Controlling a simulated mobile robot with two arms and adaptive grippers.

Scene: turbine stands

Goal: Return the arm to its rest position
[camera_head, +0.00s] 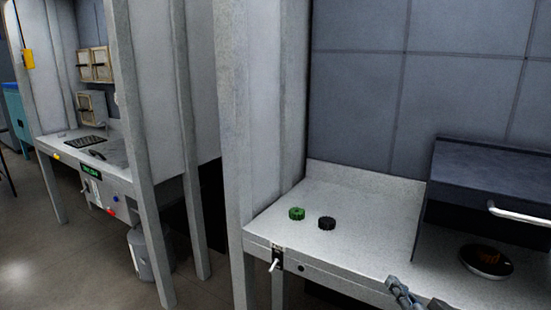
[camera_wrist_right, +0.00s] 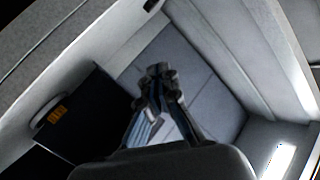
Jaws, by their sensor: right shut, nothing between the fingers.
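My right gripper (camera_head: 396,286) shows at the bottom of the head view, in front of the near edge of the grey work table (camera_head: 362,200). In the right wrist view my right gripper (camera_wrist_right: 158,72) has its fingers together with nothing between them. Most of the right arm is out of the head view. My left gripper and left arm are not in view.
A green knob-like part (camera_head: 297,213) and a black one (camera_head: 327,223) stand on the table. Grey posts (camera_head: 237,120) stand left.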

